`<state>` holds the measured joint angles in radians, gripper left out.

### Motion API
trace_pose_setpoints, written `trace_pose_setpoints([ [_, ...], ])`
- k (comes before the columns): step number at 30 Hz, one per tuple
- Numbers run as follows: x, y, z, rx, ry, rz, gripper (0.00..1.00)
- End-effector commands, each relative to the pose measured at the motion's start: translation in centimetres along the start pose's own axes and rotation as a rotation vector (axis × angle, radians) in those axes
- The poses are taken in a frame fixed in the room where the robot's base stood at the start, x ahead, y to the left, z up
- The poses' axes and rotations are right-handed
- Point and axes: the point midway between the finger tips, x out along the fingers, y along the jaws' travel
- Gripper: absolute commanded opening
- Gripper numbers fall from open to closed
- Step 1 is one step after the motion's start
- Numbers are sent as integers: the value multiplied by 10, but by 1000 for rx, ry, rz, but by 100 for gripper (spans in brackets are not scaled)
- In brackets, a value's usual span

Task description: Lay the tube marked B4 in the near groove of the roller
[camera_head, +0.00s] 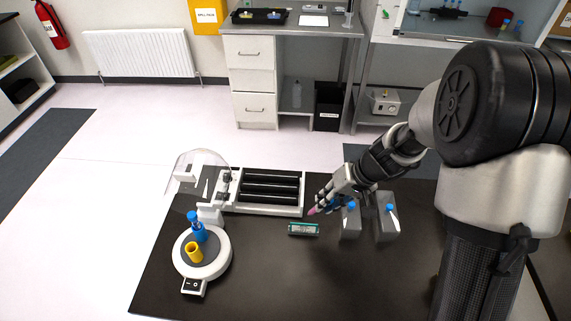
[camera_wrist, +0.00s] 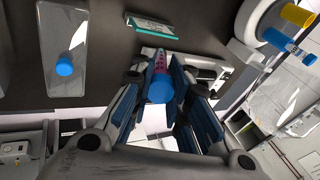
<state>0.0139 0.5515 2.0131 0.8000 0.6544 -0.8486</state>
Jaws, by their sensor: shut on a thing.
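My gripper (camera_head: 321,203) is shut on a tube (camera_wrist: 160,88) with a blue cap and pinkish contents. In the wrist view the cap end faces the camera, between the two fingers. In the head view the pink end of the tube points left and down, just right of the roller. No B4 mark can be read on it. The roller (camera_head: 303,208) has a white frame and dark bars with grooves between them; no tube lies on it. The gripper hides most of the roller in the wrist view.
Two grey blocks (camera_head: 350,232) (camera_head: 388,230) with blue-capped tubes stand right of the gripper. A small teal-edged box (camera_head: 303,229) lies in front of the roller. A round white device (camera_head: 218,268) with blue and yellow tubes stands left. The front middle of the dark table is clear.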

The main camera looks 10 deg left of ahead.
Motion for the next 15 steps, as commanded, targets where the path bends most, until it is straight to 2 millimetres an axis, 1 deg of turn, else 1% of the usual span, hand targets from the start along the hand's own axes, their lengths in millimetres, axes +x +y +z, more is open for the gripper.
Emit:
trace_pose_setpoints([
  [1, 16, -10, -11, -28, 9, -80, 0],
  [3, 32, -32, -32, -84, 21, -219, 0],
  [6, 46, -60, -61, -142, 32, -387, 0],
  [10, 53, -86, -90, -174, 41, -532, 0],
  [12, 54, -95, -102, -180, 47, -584, 0],
  [15, 53, -104, -114, -181, 54, -631, 0],
])
